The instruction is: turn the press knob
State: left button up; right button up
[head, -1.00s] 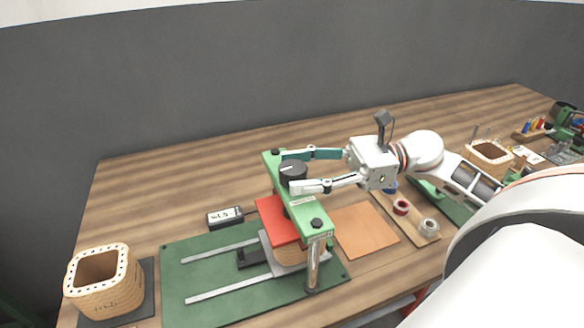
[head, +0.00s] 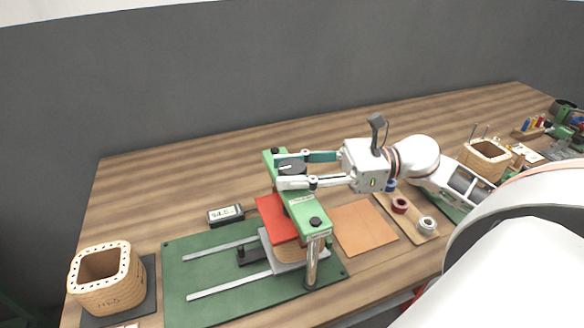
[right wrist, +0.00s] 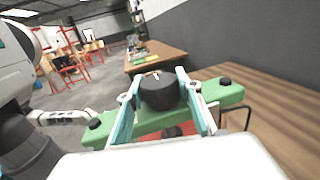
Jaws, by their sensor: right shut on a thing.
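The press knob (head: 291,167) is a round black knob on top of the green press beam (head: 303,205). In the right wrist view the knob (right wrist: 158,92) sits between the two fingers, with a pale mark on its top. My right gripper (head: 291,169) is shut on the knob, one finger on each side. It also shows in the right wrist view (right wrist: 160,100). The red press plate (head: 276,217) is under the beam, above a wooden-coloured coil on a grey plate; the gripper does not touch them. My left gripper is not in view.
The press stands on a green base (head: 215,287) with two rails. A small display box (head: 225,214) lies behind it. A wicker-like coil (head: 107,279) stands at the left. A brown pad (head: 363,227) and a board with spools (head: 400,205) lie at the right.

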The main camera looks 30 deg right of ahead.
jog(key=m+t+h+p, duration=0.2)
jog(key=t+p, duration=0.1)
jog(key=m+t+h+p, duration=0.1)
jog(key=shift+r+m+t+p, duration=0.25)
jog(key=shift+m+t+p, duration=0.05)
jog(key=shift+p, duration=0.1)
jog(key=shift+f+m+t+h+p, duration=0.15)
jog(key=shift+m+t+h+p, duration=0.15)
jog(key=shift+h+p, duration=0.15)
jog(key=o, duration=1.1)
jog(key=shift+d+f, duration=0.1)
jog(key=shift+d, duration=0.05)
jog(key=v, duration=1.2)
jog(key=shift+s, duration=0.1)
